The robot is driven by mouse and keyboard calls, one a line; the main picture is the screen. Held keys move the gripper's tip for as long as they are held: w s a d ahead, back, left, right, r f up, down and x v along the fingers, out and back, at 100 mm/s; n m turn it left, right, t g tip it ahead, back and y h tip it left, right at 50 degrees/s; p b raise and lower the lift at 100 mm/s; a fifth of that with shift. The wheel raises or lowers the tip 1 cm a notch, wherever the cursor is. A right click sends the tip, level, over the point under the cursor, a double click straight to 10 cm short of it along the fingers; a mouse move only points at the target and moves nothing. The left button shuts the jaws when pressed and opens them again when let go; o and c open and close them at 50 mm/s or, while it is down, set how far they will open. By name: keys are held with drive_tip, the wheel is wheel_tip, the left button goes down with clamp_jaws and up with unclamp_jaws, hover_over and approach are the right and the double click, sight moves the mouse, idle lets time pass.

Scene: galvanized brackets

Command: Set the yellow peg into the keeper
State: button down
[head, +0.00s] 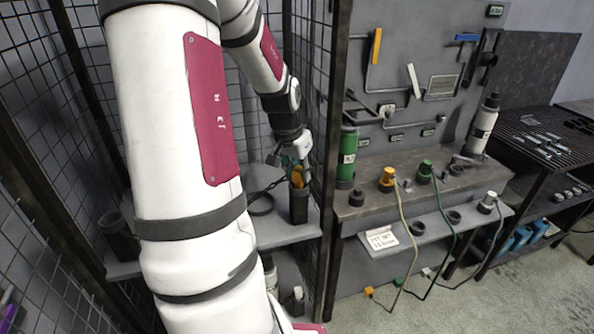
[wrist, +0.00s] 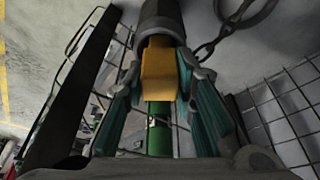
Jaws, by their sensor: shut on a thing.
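The yellow peg (head: 297,176) is between the fingers of my gripper (head: 292,160), over the shelf in the mesh cage. My gripper is shut on it; in the wrist view the teal-padded fingers flank the yellow peg (wrist: 160,72). The keeper, a dark upright box-like holder (head: 299,206), stands on the shelf right below the peg. In the wrist view the peg's far end meets the dark keeper (wrist: 161,18). The peg's lower end is at the keeper's mouth; I cannot tell how far inside it is.
A dark ring with a chain (head: 261,203) lies left of the keeper on the shelf (head: 285,236). A dark cup (head: 115,236) stands at the shelf's left. A cage post (head: 333,150) rises close on the right. Beyond it, a bench holds a green cylinder (head: 348,155) and corded plugs.

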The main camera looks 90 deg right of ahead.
drive_tip(key=shift+f, duration=0.2)
drive_tip(key=c, duration=1.2)
unclamp_jaws()
drive_tip(key=shift+c, duration=0.2)
drive_tip(key=shift+r, duration=0.15)
drive_tip(key=v, duration=1.1)
drive_tip(key=shift+r, duration=0.4)
drive_tip(key=shift+a, duration=0.1)
